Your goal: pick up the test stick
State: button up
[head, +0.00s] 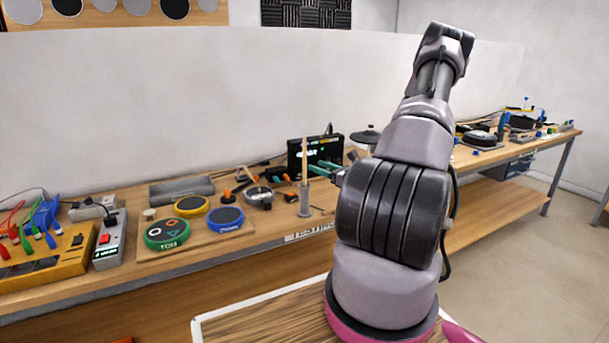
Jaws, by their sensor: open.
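The test stick appears to be the thin, pale wooden stick (304,158) standing upright in a small grey holder (304,204) on the workbench. My gripper (318,169) shows just right of the stick, with two teal fingers apart and pointing left toward it. The fingers are open, and I see nothing held between them. Whether they touch the stick or are at its depth I cannot tell. My arm hides the rest of the gripper.
A black box with a lit display (315,152) stands behind the gripper. Green (167,233), yellow (191,206) and blue (226,218) round pads lie on a wooden board to the left. A yellow cable box (45,262) is at far left. My arm blocks the bench's middle.

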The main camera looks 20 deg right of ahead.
jog(key=x, duration=1)
jog(key=shift+w, duration=0.25)
grip_shut()
dwell(1.1)
